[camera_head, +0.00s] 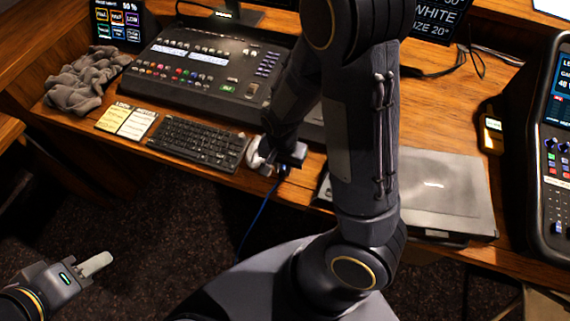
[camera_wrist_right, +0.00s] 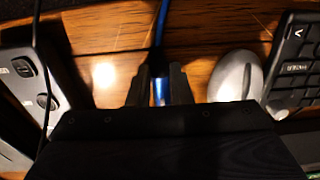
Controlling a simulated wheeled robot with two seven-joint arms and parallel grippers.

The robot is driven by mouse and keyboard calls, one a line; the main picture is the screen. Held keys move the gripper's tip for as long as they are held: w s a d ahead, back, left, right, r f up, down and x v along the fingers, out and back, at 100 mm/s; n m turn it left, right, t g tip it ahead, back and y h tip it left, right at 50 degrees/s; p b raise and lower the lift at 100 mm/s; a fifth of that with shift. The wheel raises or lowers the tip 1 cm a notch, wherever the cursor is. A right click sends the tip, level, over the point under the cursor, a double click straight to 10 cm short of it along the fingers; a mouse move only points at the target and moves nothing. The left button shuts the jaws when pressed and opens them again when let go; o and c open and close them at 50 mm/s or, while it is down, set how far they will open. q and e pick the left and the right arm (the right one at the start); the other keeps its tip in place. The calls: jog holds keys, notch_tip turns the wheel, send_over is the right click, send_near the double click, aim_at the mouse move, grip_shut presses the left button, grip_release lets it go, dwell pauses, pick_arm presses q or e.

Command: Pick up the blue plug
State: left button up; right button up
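The blue plug (camera_wrist_right: 160,92) sits between the two fingers of my right gripper (camera_wrist_right: 160,80) in the right wrist view, with a finger close against each side. My right gripper looks shut on it. In the head view the right gripper (camera_head: 290,158) is low at the desk's front edge, right of the keyboard, and the plug is mostly hidden by it. A blue cable (camera_head: 258,215) hangs from there over the edge. My left gripper (camera_head: 96,264) is at the lower left, away from the desk, with pale fingers; its opening is not clear.
A mouse (camera_wrist_right: 235,76) and keyboard (camera_head: 198,142) lie just beside the right gripper. The mixing console (camera_head: 205,72) stands behind. A closed laptop (camera_head: 445,190) lies to the right, partly behind my right arm. A grey cloth (camera_head: 85,80) and notes (camera_head: 127,120) lie left.

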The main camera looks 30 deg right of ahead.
grip_shut()
jog(key=shift+r, duration=0.1)
